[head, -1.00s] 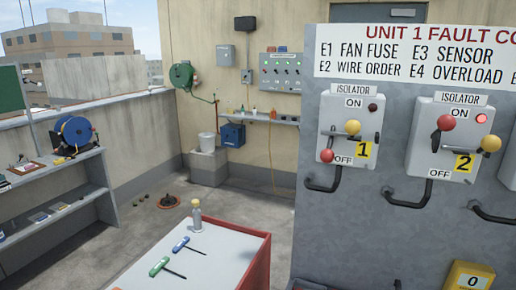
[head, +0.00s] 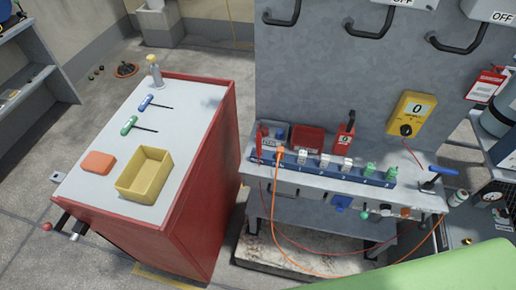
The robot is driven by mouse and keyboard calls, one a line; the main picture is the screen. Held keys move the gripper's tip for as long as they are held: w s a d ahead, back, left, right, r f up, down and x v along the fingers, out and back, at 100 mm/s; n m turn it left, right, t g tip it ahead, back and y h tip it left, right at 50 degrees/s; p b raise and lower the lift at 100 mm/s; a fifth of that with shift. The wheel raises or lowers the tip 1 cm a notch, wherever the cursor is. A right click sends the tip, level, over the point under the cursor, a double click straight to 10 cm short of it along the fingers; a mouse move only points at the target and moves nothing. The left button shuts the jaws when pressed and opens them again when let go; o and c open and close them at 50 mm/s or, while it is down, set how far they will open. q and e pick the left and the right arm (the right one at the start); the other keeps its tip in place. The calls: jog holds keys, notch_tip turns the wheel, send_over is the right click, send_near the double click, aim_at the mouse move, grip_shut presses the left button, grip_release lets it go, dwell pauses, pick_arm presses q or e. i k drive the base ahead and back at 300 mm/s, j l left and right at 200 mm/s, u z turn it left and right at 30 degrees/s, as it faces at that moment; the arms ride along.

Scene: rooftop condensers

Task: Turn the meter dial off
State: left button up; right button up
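The yellow meter (head: 413,106) is mounted upright on the grey panel, right of centre in the head view. Its white display reads 0. The black round meter dial (head: 405,130) is on the lower part of its face. The dial's pointer and markings are too small to read. A thin red lead runs down from near the dial. Neither of my grippers is in view.
Below the meter, a narrow shelf holds a blue strip (head: 322,170) of plugs and a blue-handled valve (head: 440,172). An orange cable (head: 277,215) hangs in front. A red cart (head: 200,190) stands left. A green surface (head: 440,270) fills the lower right.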

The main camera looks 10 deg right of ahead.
aim_at(405, 130)
jog(key=z, duration=1.45)
